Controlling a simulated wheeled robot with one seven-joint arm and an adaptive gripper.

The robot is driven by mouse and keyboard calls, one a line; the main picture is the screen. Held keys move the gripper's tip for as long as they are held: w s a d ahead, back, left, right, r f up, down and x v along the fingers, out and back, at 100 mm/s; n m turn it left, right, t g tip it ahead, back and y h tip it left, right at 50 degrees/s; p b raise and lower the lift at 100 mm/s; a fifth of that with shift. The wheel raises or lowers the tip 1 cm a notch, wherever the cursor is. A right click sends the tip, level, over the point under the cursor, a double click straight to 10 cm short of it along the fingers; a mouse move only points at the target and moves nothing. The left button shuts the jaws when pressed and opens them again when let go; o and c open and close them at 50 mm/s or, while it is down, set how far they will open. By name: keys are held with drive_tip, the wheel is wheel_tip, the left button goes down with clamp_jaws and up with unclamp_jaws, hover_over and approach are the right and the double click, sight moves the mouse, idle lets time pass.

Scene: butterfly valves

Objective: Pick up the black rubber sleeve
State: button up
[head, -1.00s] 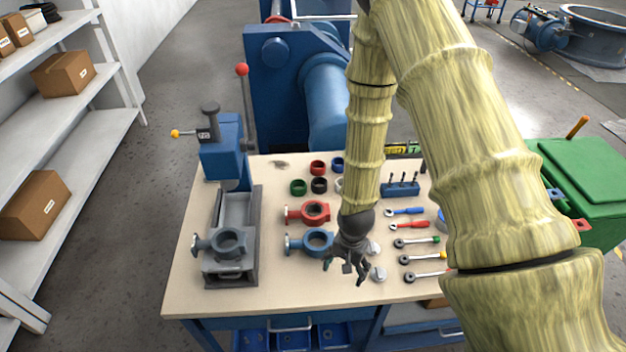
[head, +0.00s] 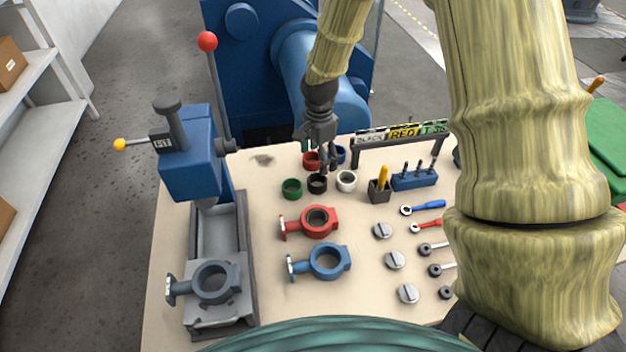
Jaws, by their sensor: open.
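The black rubber sleeve (head: 317,184) is a short dark ring standing on the light workbench, in the front row of sleeves. A green sleeve (head: 292,188) stands to its left and a white sleeve (head: 346,181) to its right. A red sleeve (head: 311,160) and a partly hidden blue sleeve (head: 341,155) stand behind. My gripper (head: 326,168) is open and points down, with its fingertips right at or just above the black sleeve. The fingers overlap the sleeve's far side in the picture. I cannot tell whether they touch it.
A press (head: 190,160) with a grey valve body (head: 213,283) stands left. Red (head: 316,222) and blue (head: 328,262) valve bodies lie in front, with grey discs (head: 395,260) and tools at right.

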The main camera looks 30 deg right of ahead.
sight(317, 181)
wheel_tip(317, 181, down, 4)
drive_tip(key=shift+a+r+p, duration=0.1)
drive_tip(key=shift+p, duration=0.3)
drive_tip(key=shift+f, duration=0.35)
drive_tip(key=shift+s+f, duration=0.15)
drive_tip(key=shift+f, duration=0.05)
drive_tip(key=shift+f+p, duration=1.15)
drive_tip(key=shift+f, duration=1.45)
drive_tip(key=shift+c, duration=0.4)
drive_tip(key=c, duration=1)
